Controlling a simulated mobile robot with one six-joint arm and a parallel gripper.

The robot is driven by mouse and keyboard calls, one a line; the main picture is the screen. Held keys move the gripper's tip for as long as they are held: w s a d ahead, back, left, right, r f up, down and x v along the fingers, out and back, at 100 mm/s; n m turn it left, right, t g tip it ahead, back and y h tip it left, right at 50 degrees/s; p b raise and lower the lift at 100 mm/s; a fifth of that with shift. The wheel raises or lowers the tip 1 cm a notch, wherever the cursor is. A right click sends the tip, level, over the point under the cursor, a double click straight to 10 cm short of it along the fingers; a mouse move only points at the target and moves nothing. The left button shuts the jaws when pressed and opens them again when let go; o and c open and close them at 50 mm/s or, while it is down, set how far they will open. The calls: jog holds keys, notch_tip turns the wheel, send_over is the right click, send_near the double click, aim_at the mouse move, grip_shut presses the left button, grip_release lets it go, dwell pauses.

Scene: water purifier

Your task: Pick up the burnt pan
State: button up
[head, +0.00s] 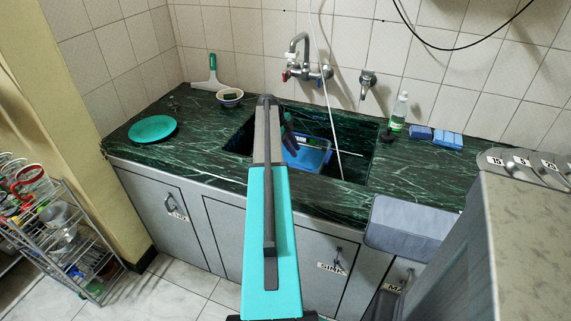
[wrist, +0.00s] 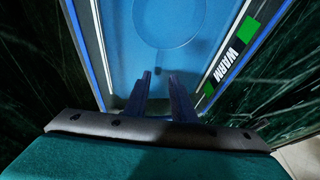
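A blue tub (head: 308,154) sits in the sink (head: 352,165), partly hidden by my arm in the head view. In the wrist view the tub (wrist: 118,50) has a white rim and a green and black label reading WARM. Inside it is a faint round, pan-like outline (wrist: 180,22), tinted blue and cut off by the top edge. I cannot tell whether it is burnt. Contact with the pan cannot be told.
A green plate (head: 153,129), a small bowl (head: 229,97) and a squeegee (head: 210,78) are on the counter left of the sink. A bottle (head: 399,112) and blue sponges (head: 447,140) are on its right. The tap (head: 299,62) overhangs the sink, and a thin white hose (head: 325,110) hangs into it.

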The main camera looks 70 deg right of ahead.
aim_at(300, 163)
jog(key=shift+x, duration=1.65)
jog(key=shift+f, duration=0.1)
jog(key=shift+p+x, duration=0.9)
jog(key=shift+x, duration=1.65)
jog(key=shift+w+a, duration=0.1)
grip_shut()
